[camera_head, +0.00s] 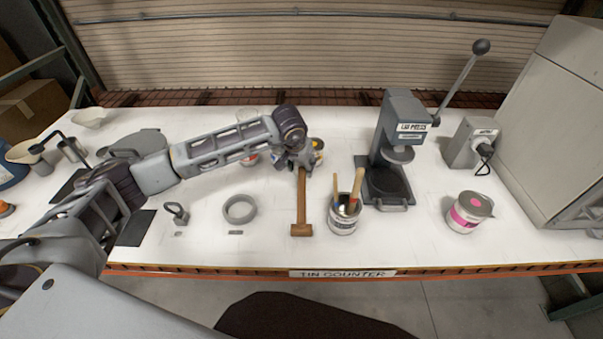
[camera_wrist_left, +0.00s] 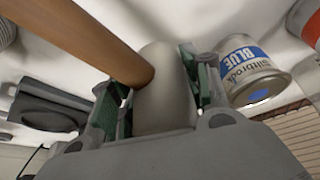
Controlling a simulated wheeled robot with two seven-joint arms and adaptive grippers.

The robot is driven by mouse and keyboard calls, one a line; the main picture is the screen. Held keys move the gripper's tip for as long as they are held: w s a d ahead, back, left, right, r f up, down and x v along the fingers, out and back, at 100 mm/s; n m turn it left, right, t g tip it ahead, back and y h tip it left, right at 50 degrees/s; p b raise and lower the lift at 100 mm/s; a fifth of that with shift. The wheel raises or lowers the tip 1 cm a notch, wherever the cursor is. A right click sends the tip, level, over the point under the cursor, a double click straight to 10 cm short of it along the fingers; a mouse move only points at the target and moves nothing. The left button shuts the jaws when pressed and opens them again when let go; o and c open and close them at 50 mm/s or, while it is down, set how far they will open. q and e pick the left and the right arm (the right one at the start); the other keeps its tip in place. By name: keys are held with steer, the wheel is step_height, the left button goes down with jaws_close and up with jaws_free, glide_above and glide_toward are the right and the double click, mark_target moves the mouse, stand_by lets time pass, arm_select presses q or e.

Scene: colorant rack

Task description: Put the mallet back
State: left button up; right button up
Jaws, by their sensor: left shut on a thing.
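The mallet has a brown wooden handle (camera_head: 301,195) and a grey cylindrical head (camera_wrist_left: 163,92). My left gripper (camera_head: 303,158) is shut on the grey head, which sits between its green-lined fingers in the left wrist view (camera_wrist_left: 160,95). The handle runs from the gripper toward the counter's front edge in the head view and shows a wider brown end there. Whether the mallet touches the counter I cannot tell. The gripper hides the mallet's head in the head view. My right gripper is not in view.
A blue-labelled tin (camera_wrist_left: 248,68) stands close to the left gripper. A tin holding brushes (camera_head: 343,222) is right of the handle; a grey ring (camera_head: 240,209) is left. The tin press (camera_head: 400,125) and pink-labelled tin (camera_head: 467,213) stand further right.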

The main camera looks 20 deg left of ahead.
arm_select(q)
steer(key=shift+f+p, duration=0.4)
steer(key=shift+f, duration=1.4)
steer(key=shift+f, duration=0.15)
steer(key=o, duration=1.1)
steer(key=shift+r, duration=0.25)
steer(key=b+v, duration=0.2)
steer(key=v, duration=1)
steer(key=shift+f, duration=0.1)
